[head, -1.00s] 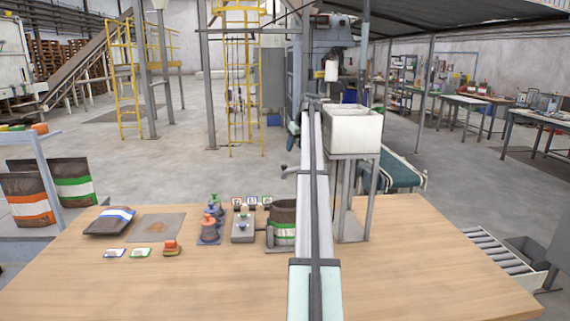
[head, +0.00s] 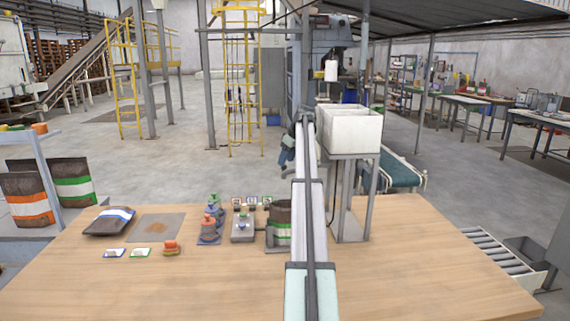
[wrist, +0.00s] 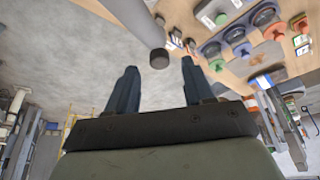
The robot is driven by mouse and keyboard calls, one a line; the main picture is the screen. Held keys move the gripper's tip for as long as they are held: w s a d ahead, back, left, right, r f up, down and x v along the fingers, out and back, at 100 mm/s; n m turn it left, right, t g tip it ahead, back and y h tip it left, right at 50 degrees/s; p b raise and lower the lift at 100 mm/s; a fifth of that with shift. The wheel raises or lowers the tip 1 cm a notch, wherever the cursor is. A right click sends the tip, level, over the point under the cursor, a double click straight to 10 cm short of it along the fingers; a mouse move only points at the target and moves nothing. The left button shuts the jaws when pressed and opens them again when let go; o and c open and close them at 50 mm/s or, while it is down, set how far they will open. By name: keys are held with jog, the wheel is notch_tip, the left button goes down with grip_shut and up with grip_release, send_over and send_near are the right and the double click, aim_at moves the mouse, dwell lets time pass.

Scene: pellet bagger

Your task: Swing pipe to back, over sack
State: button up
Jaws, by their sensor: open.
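The pipe (wrist: 130,28) is a grey tube with a dark round end. In the wrist view it comes in from the top left, and its end lies between my fingertips in the picture. My gripper (wrist: 159,72) is open, its two dark blue fingers apart; I cannot tell how deep the pipe sits relative to them. In the head view a small grey bent spout, probably the pipe (head: 287,172), shows just left of my arm, below my gripper. The sack (head: 279,216) is brown with a green and white band, upright in a grey holder; my arm hides its right side.
A white twin bin (head: 352,135) on a grey stand is right of my arm. The table's (head: 420,270) front right is clear.

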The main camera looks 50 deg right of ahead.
jog(key=shift+x, duration=1.25)
jog(key=shift+c, duration=0.2)
grip_shut()
